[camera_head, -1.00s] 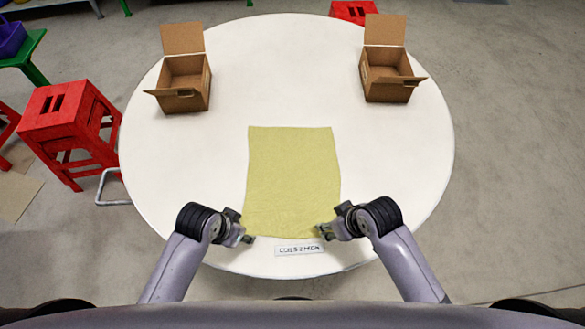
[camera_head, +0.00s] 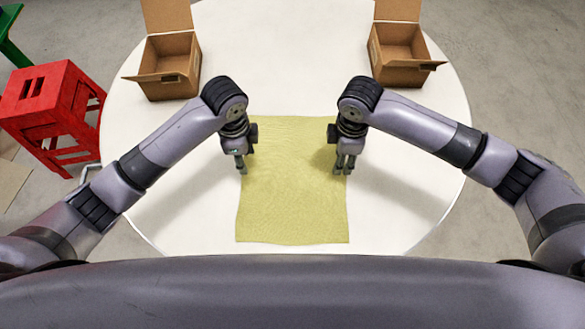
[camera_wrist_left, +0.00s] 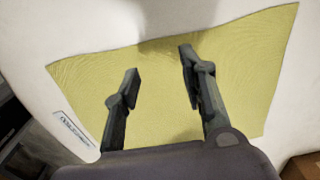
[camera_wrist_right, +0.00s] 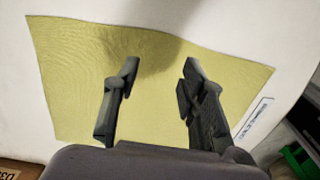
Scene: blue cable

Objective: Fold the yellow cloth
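The yellow cloth (camera_head: 293,200) lies flat and spread out on the white round table, roughly rectangular with slightly wavy side edges. My left gripper (camera_head: 241,170) points down over the cloth's left edge, about halfway along it. My right gripper (camera_head: 345,170) points down over its right edge at about the same level. In the left wrist view the left fingers (camera_wrist_left: 157,75) are apart with only cloth below them. In the right wrist view the right fingers (camera_wrist_right: 160,75) are also apart and empty. The cloth's near edge shows unobstructed in the head view.
Two open cardboard boxes stand at the back of the white table (camera_head: 400,215), one at left (camera_head: 170,65) and one at right (camera_head: 402,52). A red stool (camera_head: 55,110) stands left of the table. A small printed label (camera_wrist_left: 76,130) lies beside the cloth.

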